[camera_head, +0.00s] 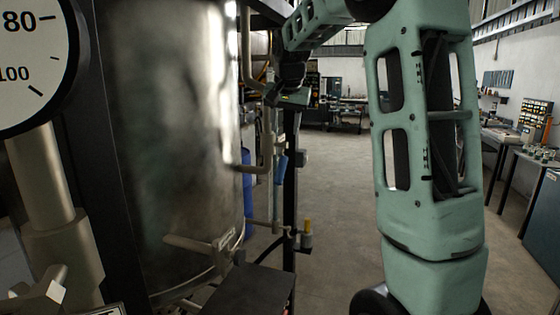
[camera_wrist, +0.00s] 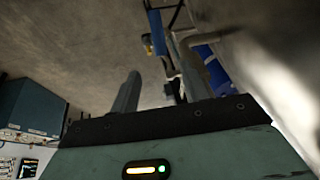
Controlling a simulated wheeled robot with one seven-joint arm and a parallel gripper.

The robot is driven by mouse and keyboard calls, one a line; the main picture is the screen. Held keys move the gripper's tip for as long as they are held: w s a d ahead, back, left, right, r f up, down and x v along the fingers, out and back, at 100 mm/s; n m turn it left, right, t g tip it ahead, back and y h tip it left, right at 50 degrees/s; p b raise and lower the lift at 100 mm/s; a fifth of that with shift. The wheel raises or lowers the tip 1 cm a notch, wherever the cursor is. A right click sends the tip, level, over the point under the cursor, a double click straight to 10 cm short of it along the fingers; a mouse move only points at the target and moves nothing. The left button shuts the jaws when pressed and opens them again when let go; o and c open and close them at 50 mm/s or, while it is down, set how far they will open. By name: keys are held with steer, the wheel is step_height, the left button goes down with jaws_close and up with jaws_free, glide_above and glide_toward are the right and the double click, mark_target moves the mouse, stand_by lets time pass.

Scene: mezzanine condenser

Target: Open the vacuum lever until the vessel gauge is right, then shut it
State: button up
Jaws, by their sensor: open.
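A large white gauge (camera_head: 30,60) is cut off at the top left of the head view. Its marks 80 and 100 show, but no needle is visible in this part. The grey metal vessel (camera_head: 165,140) stands beside it. A blue-sleeved handle (camera_head: 281,168) hangs by the pipes right of the vessel; it may be the vacuum lever, but I cannot tell for certain. My gripper (camera_wrist: 155,62) is open, its two fingers apart with nothing clearly held. In the head view my gripper (camera_head: 293,98) is small and dark above the blue handle, its fingertips unclear.
Pipes and a dark upright post (camera_head: 290,200) stand right of the vessel. A yellow-topped fitting (camera_head: 307,233) sits low by the post. A blue drum (camera_head: 248,180) is partly behind the vessel. Workbenches (camera_head: 525,145) line the right wall, with open floor (camera_head: 335,180) between.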

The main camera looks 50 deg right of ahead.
mark_target(283, 160)
steer(key=p+x, duration=0.1)
steer(key=x, duration=0.4)
steer(key=p+x, duration=0.2)
steer(key=x, duration=0.4)
steer(key=d+p+x, duration=0.1)
steer(key=p+x, duration=0.1)
steer(key=x, duration=0.4)
steer(key=shift+w+r, duration=0.1)
steer(key=shift+w, duration=0.05)
jaws_close()
steer(key=shift+a, duration=0.1)
